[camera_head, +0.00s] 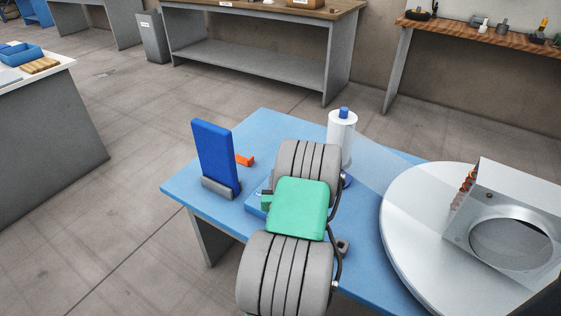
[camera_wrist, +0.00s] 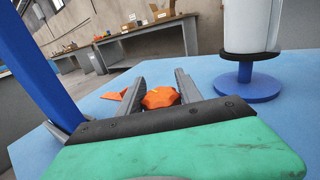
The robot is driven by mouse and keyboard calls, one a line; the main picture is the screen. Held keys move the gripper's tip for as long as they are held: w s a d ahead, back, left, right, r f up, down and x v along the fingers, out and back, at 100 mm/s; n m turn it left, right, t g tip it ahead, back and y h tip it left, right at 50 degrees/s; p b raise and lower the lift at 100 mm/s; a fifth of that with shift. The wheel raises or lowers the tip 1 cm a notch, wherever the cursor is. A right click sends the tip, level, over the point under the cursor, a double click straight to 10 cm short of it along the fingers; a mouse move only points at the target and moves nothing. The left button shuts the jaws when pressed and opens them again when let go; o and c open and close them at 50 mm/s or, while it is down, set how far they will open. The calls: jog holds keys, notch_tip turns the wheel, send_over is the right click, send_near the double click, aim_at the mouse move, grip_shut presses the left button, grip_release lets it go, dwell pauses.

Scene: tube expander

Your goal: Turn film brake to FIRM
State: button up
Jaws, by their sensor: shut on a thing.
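An orange faceted knob (camera_wrist: 160,98) sits low on the blue table between the two grey fingers of my gripper (camera_wrist: 161,86) in the wrist view. My gripper is shut on this knob. A flat orange pointed piece (camera_wrist: 115,95) lies just left of the fingers. An orange piece (camera_head: 244,160) also shows in the head view, left of my arm. My arm hides the knob and fingertips there. The white film roll (camera_head: 342,135) stands upright on a blue round base (camera_wrist: 247,87), right of the knob. I see no readable FIRM mark.
A blue upright panel (camera_head: 214,150) in a grey foot stands left of my gripper, close by in the wrist view (camera_wrist: 40,65). Clear film spans from the roll toward a round white turntable (camera_head: 405,215) carrying a metal box (camera_head: 510,195). The table's (camera_head: 262,125) far left corner is clear.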

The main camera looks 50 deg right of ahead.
jog(key=m+g+p, duration=0.1)
jog(key=p, duration=0.1)
jog(key=r+g+h+p, duration=0.1)
jog(key=p, duration=0.2)
jog(key=shift+s+m+p, duration=0.1)
jog(key=shift+m+p, duration=0.2)
jog(key=shift+m, duration=0.1)
jog(key=m+g+p, duration=0.1)
jog(key=g+h+p, duration=0.1)
jog(key=g+p, duration=0.1)
jog(key=shift+s+d+f+m, duration=0.2)
jog(key=shift+f+m, duration=0.15)
jog(key=shift+m, duration=0.05)
jog(key=shift+g, duration=0.3)
jog(key=o, duration=1.3)
jog(key=shift+s+f, duration=0.1)
jog(key=shift+o, duration=0.2)
notch_tip(320, 180, up, 3)
jog(key=shift+r, duration=0.1)
jog(key=s+a+r, duration=0.9)
jog(key=a, duration=0.1)
jog(key=shift+a+r, duration=0.4)
